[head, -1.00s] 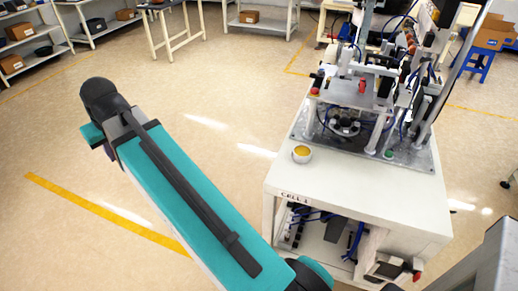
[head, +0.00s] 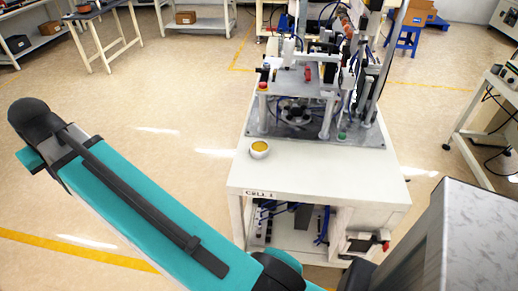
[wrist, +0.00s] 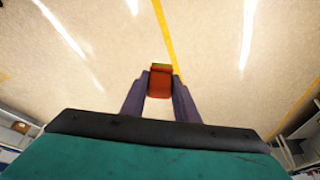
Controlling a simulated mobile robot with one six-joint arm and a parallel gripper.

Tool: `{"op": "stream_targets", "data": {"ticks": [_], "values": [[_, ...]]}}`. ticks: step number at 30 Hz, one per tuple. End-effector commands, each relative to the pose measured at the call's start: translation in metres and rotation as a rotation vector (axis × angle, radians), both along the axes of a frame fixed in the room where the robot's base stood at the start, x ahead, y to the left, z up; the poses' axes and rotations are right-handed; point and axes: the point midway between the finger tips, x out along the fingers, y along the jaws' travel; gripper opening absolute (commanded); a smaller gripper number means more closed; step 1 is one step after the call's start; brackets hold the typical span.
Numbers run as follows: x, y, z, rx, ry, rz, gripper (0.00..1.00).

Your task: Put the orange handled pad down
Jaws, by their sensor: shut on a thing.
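The orange handled pad (wrist: 160,82) shows in the wrist view between the two fingers of my gripper (wrist: 160,90), which is shut on it. It is a small orange-red block with a yellowish far edge. Bare floor shows beyond it. In the head view my arm reaches to the left, and neither the gripper nor the pad can be seen there.
A white workbench (head: 310,185) marked as a cell stands ahead, with a machine (head: 305,90) at its back. The bench top's front is mostly clear. A grey cabinet (head: 485,240) stands close at right.

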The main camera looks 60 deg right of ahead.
Motion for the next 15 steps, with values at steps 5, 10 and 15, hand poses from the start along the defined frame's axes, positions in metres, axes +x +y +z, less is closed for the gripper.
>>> {"op": "stream_targets", "data": {"ticks": [5,10,15], "values": [[0.007,-0.045,-0.015,0.000,0.001,-0.194,0.02],[0.011,-0.101,-0.031,-0.001,0.001,-0.448,0.02],[0.009,-0.160,-0.045,-0.002,0.002,-0.711,0.02]]}}
